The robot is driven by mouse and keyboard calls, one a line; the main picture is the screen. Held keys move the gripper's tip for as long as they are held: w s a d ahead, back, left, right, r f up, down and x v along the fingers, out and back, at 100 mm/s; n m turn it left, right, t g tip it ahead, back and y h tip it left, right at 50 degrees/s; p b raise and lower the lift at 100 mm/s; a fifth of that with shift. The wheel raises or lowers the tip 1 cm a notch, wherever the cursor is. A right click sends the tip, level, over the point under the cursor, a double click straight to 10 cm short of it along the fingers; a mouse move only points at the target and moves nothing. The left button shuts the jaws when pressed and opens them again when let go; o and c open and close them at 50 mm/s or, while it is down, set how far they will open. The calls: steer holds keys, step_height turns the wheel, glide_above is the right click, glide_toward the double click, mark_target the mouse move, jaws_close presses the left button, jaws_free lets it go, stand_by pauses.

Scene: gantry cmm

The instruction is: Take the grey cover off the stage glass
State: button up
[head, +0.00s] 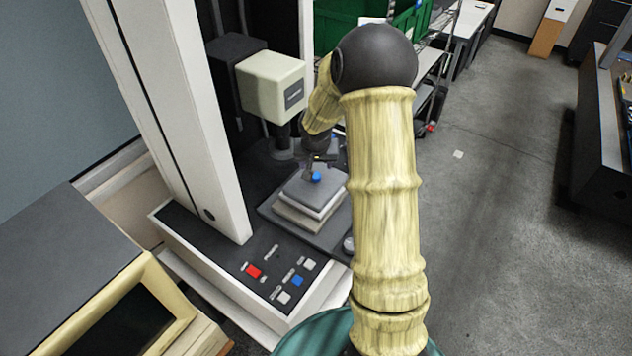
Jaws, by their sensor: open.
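The grey cover (301,196) is a flat, stepped lid with a small blue knob (316,177) on top. It sits on the stage (279,222) of the measuring machine, in the middle of the head view. The stage glass is hidden, apparently beneath the cover. My gripper (318,166) is small and dark in the picture, just above the blue knob. It is open, with nothing seen between its fingers. Whether the fingers touch or straddle the knob cannot be told.
The white column (180,100) rises left of the stage. A cream measuring head (272,88) hangs behind it. A panel with red, blue and white buttons (280,277) is in front. Green bins (345,25) stand behind. Grey floor (500,230) is open at right.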

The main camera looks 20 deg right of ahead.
mark_target(316, 174)
steer(key=shift+x, duration=1.65)
steer(key=shift+w+p, duration=0.1)
steer(key=shift+p, duration=0.25)
steer(key=shift+p+x, duration=1.1)
steer(key=shift+x, duration=1.45)
steer(key=shift+a, duration=0.1)
steer(key=shift+c, duration=0.5)
jaws_close()
steer(key=shift+r, duration=0.15)
step_height(316, 174, up, 18)
steer(key=b, duration=0.2)
